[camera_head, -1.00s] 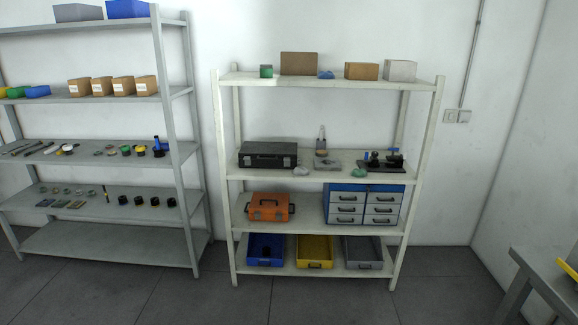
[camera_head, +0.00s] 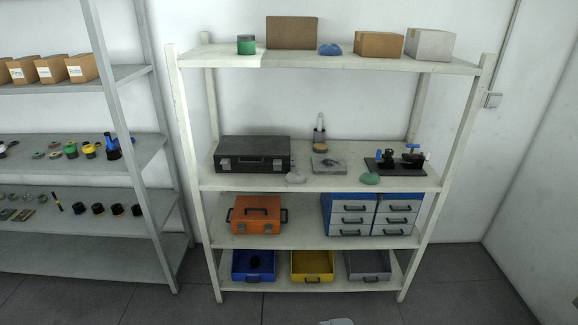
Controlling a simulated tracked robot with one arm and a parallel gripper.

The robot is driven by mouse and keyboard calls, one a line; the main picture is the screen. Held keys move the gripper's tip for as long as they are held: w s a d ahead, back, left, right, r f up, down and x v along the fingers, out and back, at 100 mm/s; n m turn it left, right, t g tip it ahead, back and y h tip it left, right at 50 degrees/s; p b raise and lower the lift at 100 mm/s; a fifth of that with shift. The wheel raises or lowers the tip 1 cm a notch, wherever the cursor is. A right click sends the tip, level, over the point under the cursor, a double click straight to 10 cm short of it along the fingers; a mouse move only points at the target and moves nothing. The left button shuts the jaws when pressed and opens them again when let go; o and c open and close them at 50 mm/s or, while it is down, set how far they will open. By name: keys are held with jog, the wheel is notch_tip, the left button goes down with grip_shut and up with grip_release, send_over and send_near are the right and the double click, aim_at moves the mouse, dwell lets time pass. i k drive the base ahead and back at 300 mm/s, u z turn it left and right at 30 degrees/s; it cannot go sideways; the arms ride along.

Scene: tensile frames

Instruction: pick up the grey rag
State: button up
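A small crumpled light grey lump, which looks like the grey rag (camera_head: 296,178), lies near the front edge of the white rack's second shelf from the top. It sits just in front of the right end of a black case (camera_head: 253,154). A similar green lump (camera_head: 370,179) lies farther right on the same shelf, and a blue one (camera_head: 330,49) lies on the top shelf.
A grey rack stands left. A pale unclear shape (camera_head: 337,321) shows at the bottom edge. Floor is clear in front.

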aim_at(297, 178)
jog(key=i, duration=0.8)
jog(key=u, duration=0.35)
jog(key=i, duration=2.1)
